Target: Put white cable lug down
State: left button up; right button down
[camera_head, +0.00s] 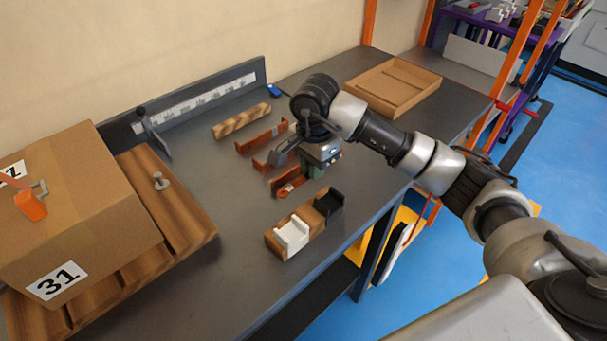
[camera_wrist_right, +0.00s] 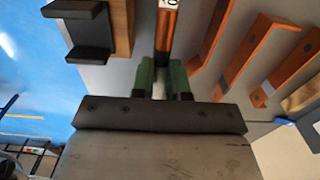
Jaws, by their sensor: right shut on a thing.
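My right gripper (camera_head: 312,171) points down over the middle of the grey table. In the right wrist view its green fingers (camera_wrist_right: 163,80) are shut on a narrow copper-coloured piece with a white label (camera_wrist_right: 165,35). This labelled piece also shows in the head view (camera_head: 287,184), low at the table. I cannot tell whether it touches the tabletop. A white U-shaped holder (camera_head: 291,235) and a black one (camera_head: 329,204) sit on a wooden block to the front of the gripper. The black holder also shows in the wrist view (camera_wrist_right: 85,28). My left gripper is out of view.
Copper-coloured bent bars (camera_head: 262,139) and a wooden strip (camera_head: 241,121) lie behind the gripper. A large box marked 31 (camera_head: 75,215) stands on wood at left. Bare table (camera_head: 225,180) lies between.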

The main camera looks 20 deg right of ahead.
aim_at(305, 187)
jog(key=shift+w+a+f, duration=0.35)
jog(key=shift+w+f, duration=0.05)
jog(key=shift+w, duration=0.3)
jog(key=shift+w+a+f, duration=0.1)
jog(key=shift+w+f, duration=0.05)
jog(key=shift+w, duration=0.05)
jog(key=shift+w+f, duration=0.1)
jog(key=shift+f, duration=0.45)
notch_tip(305, 187, down, 3)
jog(key=shift+f, duration=0.1)
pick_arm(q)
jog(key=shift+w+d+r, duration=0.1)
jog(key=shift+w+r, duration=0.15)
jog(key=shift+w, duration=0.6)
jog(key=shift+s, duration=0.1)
pick_arm(e)
jog(key=shift+f, duration=0.15)
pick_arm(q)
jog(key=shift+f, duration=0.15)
pick_arm(e)
jog(key=c, duration=1.1)
grip_release()
